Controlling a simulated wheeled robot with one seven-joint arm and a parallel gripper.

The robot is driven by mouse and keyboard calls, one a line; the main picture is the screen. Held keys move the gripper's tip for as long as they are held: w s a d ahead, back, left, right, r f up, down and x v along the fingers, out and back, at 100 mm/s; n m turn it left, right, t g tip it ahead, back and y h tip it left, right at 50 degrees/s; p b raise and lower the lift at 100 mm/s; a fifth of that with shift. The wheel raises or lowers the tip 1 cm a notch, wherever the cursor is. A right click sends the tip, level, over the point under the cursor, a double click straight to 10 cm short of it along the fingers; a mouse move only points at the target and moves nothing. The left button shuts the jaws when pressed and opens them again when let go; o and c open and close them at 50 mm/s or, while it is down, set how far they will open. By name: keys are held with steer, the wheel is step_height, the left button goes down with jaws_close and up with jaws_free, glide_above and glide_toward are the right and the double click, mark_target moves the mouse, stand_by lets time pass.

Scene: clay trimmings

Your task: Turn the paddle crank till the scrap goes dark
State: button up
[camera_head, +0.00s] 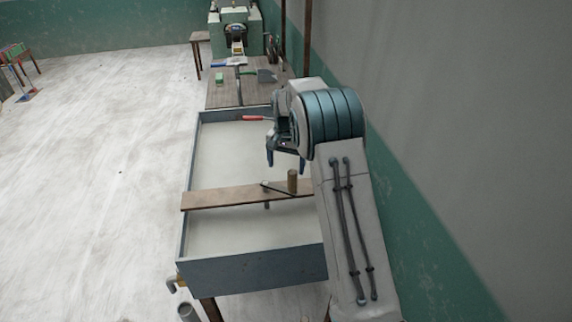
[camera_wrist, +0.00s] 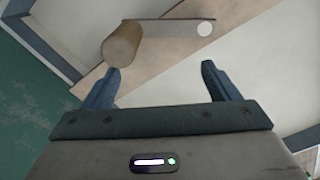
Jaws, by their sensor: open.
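The paddle crank (camera_head: 278,188) sits on a wooden plank (camera_head: 225,198) laid across a grey trough (camera_head: 250,270). Its upright wooden handle (camera_head: 292,181) stands at the right end of a thin dark arm, and a short shaft shows below the plank. My gripper (camera_head: 286,164) is open and empty, above the trough and just beyond the handle. The trough holds a flat, pale grey surface; no separate scrap pieces show.
A red-handled tool (camera_head: 255,118) lies at the trough's far end. A wooden table (camera_head: 225,95) behind it bears a green block (camera_head: 220,78) and a scoop. A green machine (camera_head: 236,30) stands farther back.

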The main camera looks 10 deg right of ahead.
step_height(320, 180, up, 7)
steer(key=p, duration=0.4)
steer(key=shift+r, duration=0.2)
